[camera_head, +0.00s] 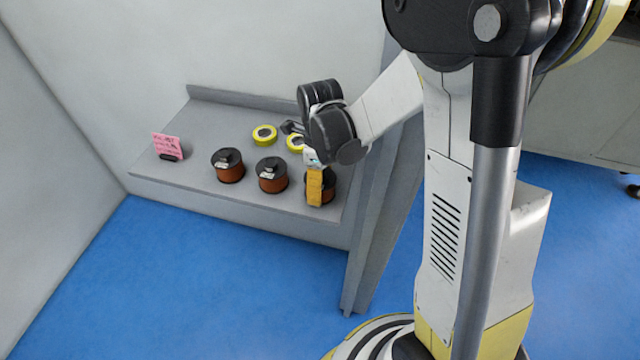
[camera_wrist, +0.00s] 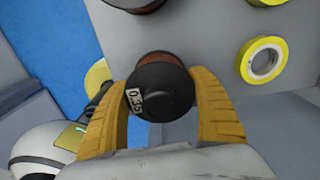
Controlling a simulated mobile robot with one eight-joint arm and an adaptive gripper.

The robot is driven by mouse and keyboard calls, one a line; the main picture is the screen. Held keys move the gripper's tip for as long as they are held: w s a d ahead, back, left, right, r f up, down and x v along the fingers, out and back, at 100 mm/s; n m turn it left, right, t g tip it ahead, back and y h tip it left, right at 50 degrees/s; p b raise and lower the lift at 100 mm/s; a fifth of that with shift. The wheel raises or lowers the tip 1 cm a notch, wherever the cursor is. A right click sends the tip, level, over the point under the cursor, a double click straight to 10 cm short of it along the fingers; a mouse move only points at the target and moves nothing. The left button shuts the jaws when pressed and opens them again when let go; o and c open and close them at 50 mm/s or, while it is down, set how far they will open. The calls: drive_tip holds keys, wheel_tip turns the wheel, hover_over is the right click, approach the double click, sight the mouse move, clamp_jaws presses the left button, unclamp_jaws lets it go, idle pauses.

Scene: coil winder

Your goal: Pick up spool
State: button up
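A black-topped spool with copper-coloured winding (camera_wrist: 178,84) sits between the two yellow fingers of my gripper (camera_wrist: 160,82) in the wrist view. Its label seems to read 0.35. The fingers stand close on both sides of it; I cannot tell whether they press on it. In the head view my gripper (camera_head: 315,187) points down at the shelf's right end, and a finger hides much of this spool (camera_head: 330,187). The spool appears to stand on the shelf. Two similar spools stand to its left, a middle one (camera_head: 272,177) and a left one (camera_head: 228,167).
The grey shelf (camera_head: 200,193) has a raised back edge. Two yellow rings, one left (camera_head: 264,135) and one right (camera_head: 294,143), lie behind the spools. A pink sign (camera_head: 167,146) stands at the left. A grey panel (camera_head: 375,215) borders the shelf's right end.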

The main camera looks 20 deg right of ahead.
drive_tip(key=shift+r, duration=0.1)
wheel_tip(320, 180, up, 10)
drive_tip(key=p, duration=0.4)
idle(0.4)
